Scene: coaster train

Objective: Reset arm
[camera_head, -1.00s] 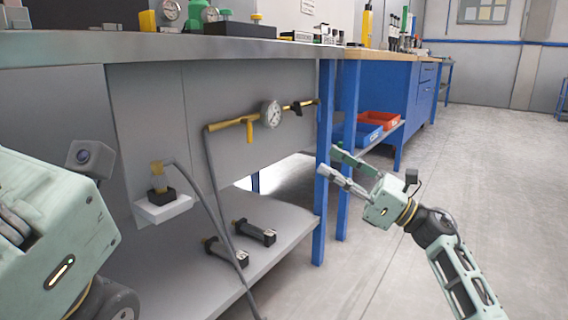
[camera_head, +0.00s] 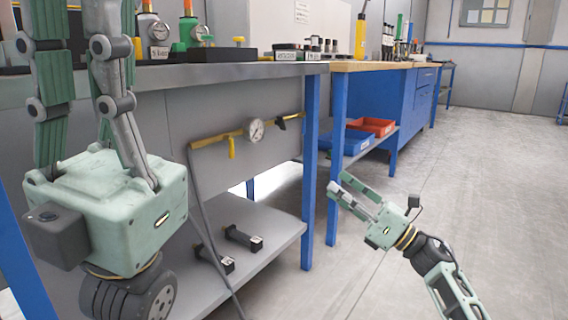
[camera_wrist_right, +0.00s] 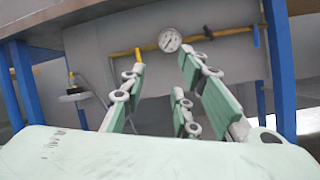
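My left gripper (camera_head: 82,30) is large at the left of the head view, in front of the workbench, with its fingers pointing up. Its fingers are apart and nothing shows between them, though the tips reach the top edge of the picture. My right gripper (camera_head: 338,184) is at the lower right over the floor, pointing up and left. Its fingers are apart and empty; the right wrist view also shows the open fingers (camera_wrist_right: 163,68), with a gap between them.
A grey workbench (camera_head: 220,72) carries gauges and small parts. Under it are a yellow pipe (camera_head: 210,139) with a round gauge (camera_head: 255,130), and a lower shelf (camera_head: 270,232) with black fittings. Blue (camera_head: 352,143) and red (camera_head: 371,126) bins sit further back. The floor at right is clear.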

